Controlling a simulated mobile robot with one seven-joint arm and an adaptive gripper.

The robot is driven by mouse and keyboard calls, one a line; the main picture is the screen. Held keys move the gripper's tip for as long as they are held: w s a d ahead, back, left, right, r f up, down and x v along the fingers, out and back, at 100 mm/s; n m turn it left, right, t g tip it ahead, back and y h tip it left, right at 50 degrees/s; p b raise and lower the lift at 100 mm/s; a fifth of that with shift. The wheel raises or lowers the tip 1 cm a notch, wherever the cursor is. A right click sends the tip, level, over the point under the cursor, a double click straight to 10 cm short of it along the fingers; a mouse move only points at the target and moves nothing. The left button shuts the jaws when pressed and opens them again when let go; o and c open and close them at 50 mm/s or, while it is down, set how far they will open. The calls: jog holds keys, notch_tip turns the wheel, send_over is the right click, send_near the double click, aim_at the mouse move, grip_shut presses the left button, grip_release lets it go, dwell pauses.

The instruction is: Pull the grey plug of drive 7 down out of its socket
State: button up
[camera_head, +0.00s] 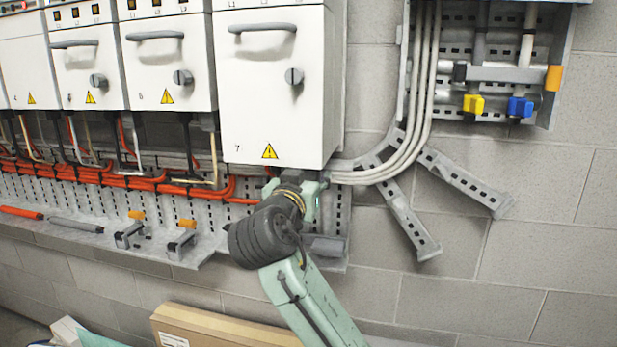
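Drive 7 (268,100) is the large white cabinet at the right end of the row, with a small mark like a 7 at its lower left and a yellow warning sign near its bottom edge. My gripper (298,187) is up against the underside of this cabinet, at the end of my green and dark grey arm. My own wrist covers its fingers, so I cannot tell whether they are open or shut. The grey plug and its socket are hidden behind my wrist and the cabinet's lower edge.
Orange cables (120,180) run along the perforated panel to the left. Pale conduits (400,150) curve in from the right, beside slotted brackets (465,183). A metal shelf (130,250) with clamps juts out below. A cardboard box (215,328) stands on the floor.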

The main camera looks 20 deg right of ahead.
grip_shut()
dwell(0.3)
